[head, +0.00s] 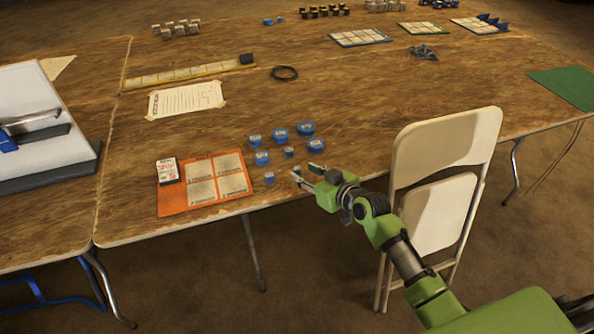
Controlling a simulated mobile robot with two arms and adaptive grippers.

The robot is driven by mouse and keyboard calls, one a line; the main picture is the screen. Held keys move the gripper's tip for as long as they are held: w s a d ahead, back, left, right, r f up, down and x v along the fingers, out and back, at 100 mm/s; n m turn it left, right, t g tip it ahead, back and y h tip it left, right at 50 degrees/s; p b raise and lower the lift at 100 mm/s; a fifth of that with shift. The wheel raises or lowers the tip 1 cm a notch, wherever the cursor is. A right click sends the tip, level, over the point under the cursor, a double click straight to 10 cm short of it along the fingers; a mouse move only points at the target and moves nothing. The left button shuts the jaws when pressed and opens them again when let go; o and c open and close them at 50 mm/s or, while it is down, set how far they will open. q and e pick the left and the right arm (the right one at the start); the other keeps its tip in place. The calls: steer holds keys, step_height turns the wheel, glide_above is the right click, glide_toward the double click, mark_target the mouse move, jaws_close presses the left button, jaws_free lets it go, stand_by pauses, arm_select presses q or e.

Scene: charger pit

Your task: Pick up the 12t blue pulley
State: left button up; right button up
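Several blue pulleys of different sizes stand in a loose group on the wooden table: a large one at the back right (305,128), a medium one (281,134), others at the left (255,140) and (262,157), one at the right (315,144), a small one in the middle (289,152) and a small one nearest the front edge (269,177). Their labels are too small to read, so I cannot tell which is 12t. My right gripper (305,172) is open and empty at the table's front edge, just right of the nearest small pulley. My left gripper is out of view.
An orange mat with label cards (206,204) lies left of the pulleys. A pale folding chair (440,150) stands right of my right arm. A paper sheet (187,99), black ring (285,73) and yellow strip (180,76) lie behind. Bare table lies right of the pulleys.

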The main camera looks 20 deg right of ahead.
mark_target(299, 170)
steer(key=shift+x, duration=1.9)
steer(key=shift+s+d+f, duration=0.1)
steer(key=shift+f, duration=0.05)
steer(key=shift+c, duration=0.3)
steer(key=c, duration=0.9)
steer(key=shift+o, duration=0.2)
